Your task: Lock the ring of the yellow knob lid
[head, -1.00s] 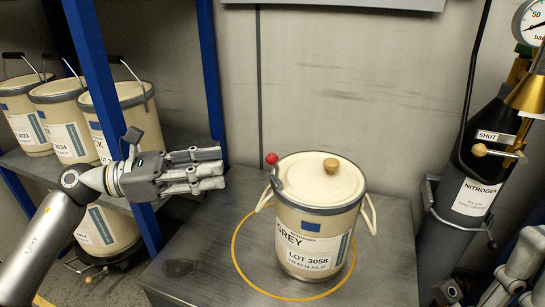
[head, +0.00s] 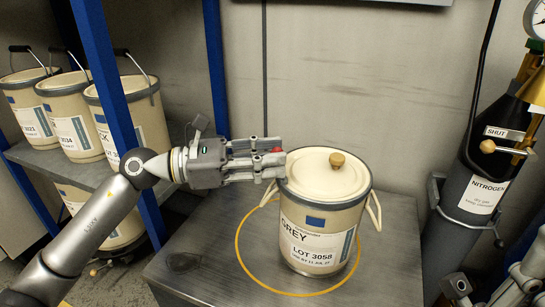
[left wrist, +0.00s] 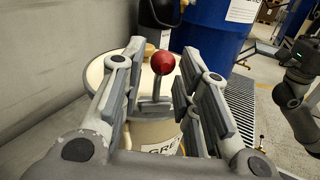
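The grey-labelled pail (head: 318,240) stands upright on the bench with a cream lid (head: 315,172) and a tan-yellow knob (head: 337,159) on top. A grey ring (head: 345,202) runs around the lid's edge. A metal lever with a red ball (head: 277,150) rises at the ring's left side. My left gripper (head: 283,163) is at that side, at ball height, fingers pointing right. In the left wrist view the red ball (left wrist: 162,62) and its lever (left wrist: 150,104) show between the open fingers, with gaps on both sides. Only parts of my right arm show at the lower right.
A yellow circle (head: 240,262) is marked on the bench around the pail. Blue-post shelving (head: 215,75) with several pails stands at left, close to my left arm. A nitrogen cylinder (head: 455,215) stands at right. The bench front left is clear.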

